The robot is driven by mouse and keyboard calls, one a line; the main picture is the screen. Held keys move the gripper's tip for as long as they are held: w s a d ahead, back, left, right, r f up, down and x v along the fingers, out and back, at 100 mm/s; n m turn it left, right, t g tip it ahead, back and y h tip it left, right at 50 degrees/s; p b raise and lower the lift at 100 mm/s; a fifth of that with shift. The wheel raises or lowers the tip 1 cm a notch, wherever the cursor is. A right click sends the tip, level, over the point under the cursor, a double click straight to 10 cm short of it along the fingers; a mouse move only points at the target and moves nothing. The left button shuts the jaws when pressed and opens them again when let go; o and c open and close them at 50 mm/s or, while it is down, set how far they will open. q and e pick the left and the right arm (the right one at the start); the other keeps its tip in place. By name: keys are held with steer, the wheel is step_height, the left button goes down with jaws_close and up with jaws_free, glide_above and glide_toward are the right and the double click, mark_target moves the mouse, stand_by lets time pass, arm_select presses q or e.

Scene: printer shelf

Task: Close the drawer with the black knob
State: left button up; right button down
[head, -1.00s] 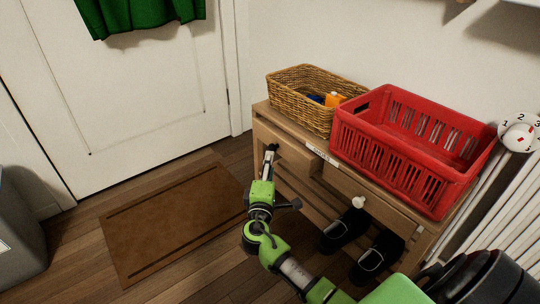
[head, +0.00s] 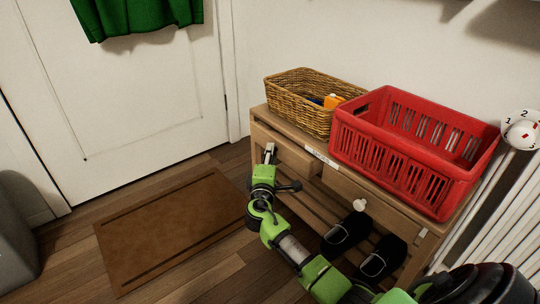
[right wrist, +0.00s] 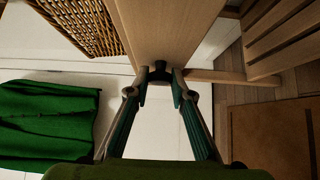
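The wooden drawer (head: 299,161) is at the left end of the shelf unit in the head view and its front stands a little proud of the frame. Its black knob (right wrist: 160,72) shows in the right wrist view. My right gripper (head: 269,152) is at the front of this drawer. In the right wrist view, the fingertips of my right gripper (right wrist: 160,80) lie on either side of the knob, with narrow gaps visible, so it looks open around it. In the head view the gripper hides the knob. My left gripper is not in view.
A wicker basket (head: 300,109) and a red crate (head: 385,155) stand on the unit. A second drawer has a white knob (head: 360,204). Dark slippers (head: 347,232) lie on the lower slats. A brown mat (head: 165,225) lies on the floor left of my right arm.

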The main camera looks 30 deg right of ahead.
steer(key=shift+d, duration=1.4)
steer(key=shift+w+d, duration=0.1)
steer(key=shift+d, duration=0.25)
steer(key=c, duration=1.8)
jaws_free()
steer(key=shift+d, duration=0.1)
steer(key=shift+s+a, duration=0.25)
steer(key=shift+a, duration=0.1)
glide_toward(278, 151)
steer(key=shift+s+a+r, duration=0.2)
steer(key=shift+s+a, duration=0.3)
steer(key=shift+s, duration=0.35)
